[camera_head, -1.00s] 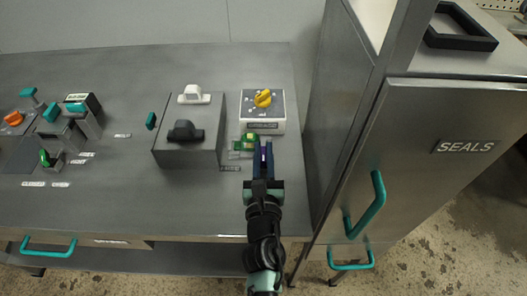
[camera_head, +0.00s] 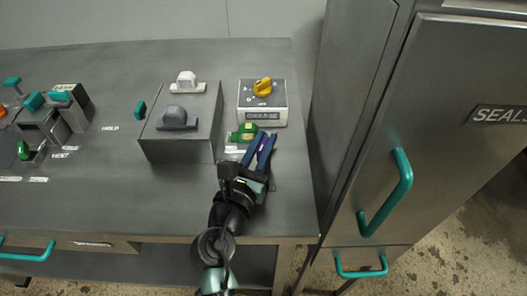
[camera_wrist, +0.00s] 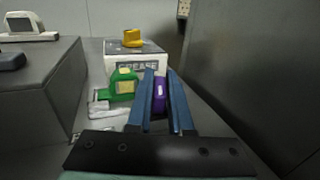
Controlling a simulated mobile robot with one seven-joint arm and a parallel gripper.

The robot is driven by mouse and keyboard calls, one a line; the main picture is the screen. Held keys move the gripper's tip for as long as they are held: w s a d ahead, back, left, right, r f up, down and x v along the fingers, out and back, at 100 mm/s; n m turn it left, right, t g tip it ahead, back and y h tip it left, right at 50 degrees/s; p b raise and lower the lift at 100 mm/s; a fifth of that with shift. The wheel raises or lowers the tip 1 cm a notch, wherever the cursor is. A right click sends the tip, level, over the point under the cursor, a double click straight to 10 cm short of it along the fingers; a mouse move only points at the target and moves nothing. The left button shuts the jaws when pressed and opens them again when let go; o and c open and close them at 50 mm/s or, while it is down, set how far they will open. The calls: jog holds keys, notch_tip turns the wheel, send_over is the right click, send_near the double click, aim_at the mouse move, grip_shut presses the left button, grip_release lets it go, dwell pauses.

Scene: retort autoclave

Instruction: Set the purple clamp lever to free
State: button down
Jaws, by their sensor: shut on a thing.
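The purple clamp lever (camera_wrist: 160,92) sits between the two blue fingers of my gripper (camera_wrist: 162,94) in the wrist view. My gripper is shut on it. In the head view my gripper (camera_head: 262,146) is at the right part of the bench, its fingers pointing up and slightly right, and only a sliver of purple shows between them. A green part with a yellow patch (camera_wrist: 122,85) stands just left of the fingers; it also shows in the head view (camera_head: 244,132). The lever's base and its setting marks are hidden or too small to read.
A pale box with a yellow knob (camera_head: 263,88) stands behind the lever. A grey block (camera_head: 190,140) with two handles is to the left. A tall steel cabinet (camera_head: 350,120) rises close on the right. The bench front (camera_head: 120,200) is clear.

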jog(key=m+g+h, duration=0.1)
jog(key=h, duration=0.1)
jog(key=m+g+h, duration=0.1)
jog(key=m+h, duration=0.1)
jog(key=shift+a+r+m+g+h, duration=0.1)
jog(key=shift+a+m+g+h, duration=0.05)
jog(key=shift+m+g+h, duration=2.15)
jog(key=shift+g+h, duration=0.2)
jog(key=shift+g, duration=0.2)
jog(key=shift+m+g+h, duration=0.3)
jog(key=shift+g, duration=0.1)
jog(key=shift+f, duration=0.2)
jog(key=c, duration=0.8)
grip_release()
jog(key=p+v, duration=0.1)
jog(key=v, duration=1.1)
jog(key=shift+s+a+r, duration=0.1)
jog(key=shift+s+a, duration=0.15)
jog(key=shift+s, duration=0.05)
